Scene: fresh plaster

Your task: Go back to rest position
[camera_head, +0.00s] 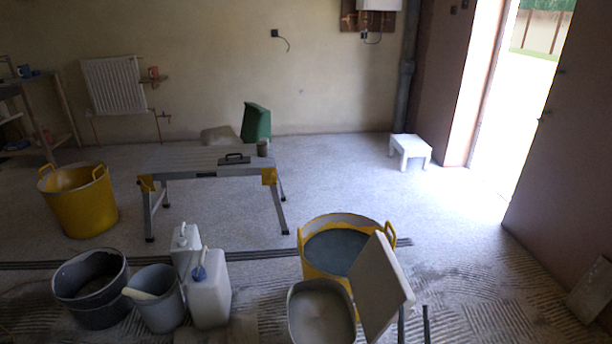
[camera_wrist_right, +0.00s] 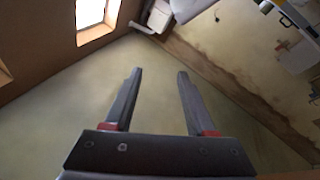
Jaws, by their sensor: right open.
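My right gripper (camera_head: 414,315) shows at the bottom edge of the head view as two dark, upright fingers, right of a pale tilted board. In the right wrist view the gripper (camera_wrist_right: 156,75) is open, its two dark fingers well apart with nothing between them. It points toward a bare, pale surface and touches nothing that I can see. My left gripper is not in view.
A pale tilted board (camera_head: 386,293), a grey tub (camera_head: 320,315) and a yellow bucket (camera_head: 308,262) are close by the right gripper. Grey buckets and white canisters (camera_head: 209,301) stand at lower left. A folding workbench (camera_head: 190,160) stands farther back.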

